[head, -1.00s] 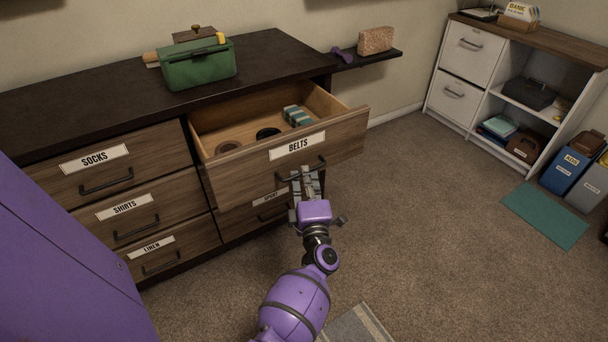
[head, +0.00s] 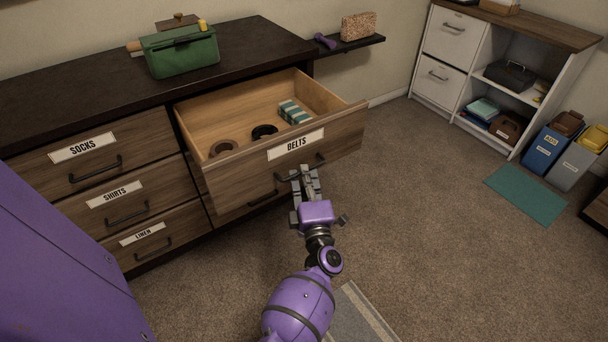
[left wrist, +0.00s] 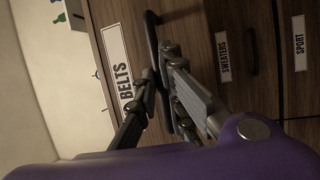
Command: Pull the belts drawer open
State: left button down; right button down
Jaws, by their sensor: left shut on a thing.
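The belts drawer (head: 240,176) is pulled well out from the dresser, with its "BELTS" label on the front. Inside lie a brown coiled belt (head: 222,148), a black coiled belt (head: 264,132) and a teal-and-white striped item (head: 294,112). My left gripper (head: 304,178) is at the drawer's dark handle (head: 316,161), shut on it. In the left wrist view the fingers (left wrist: 163,84) close around the handle (left wrist: 152,40), next to the label (left wrist: 117,66). My right gripper does not show.
Left of it, the socks (head: 95,170), shirts (head: 130,214) and linen (head: 150,252) drawers are shut. A green toolbox (head: 180,54) stands on the dresser top. A small wall shelf (head: 350,46) juts out at right. Carpet (head: 420,200) in front is mostly clear.

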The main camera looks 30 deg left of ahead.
pick_arm(q)
jog(key=c, duration=1.8)
grip_release()
jog(key=shift+c, duration=0.2)
jog(key=v, duration=1.2)
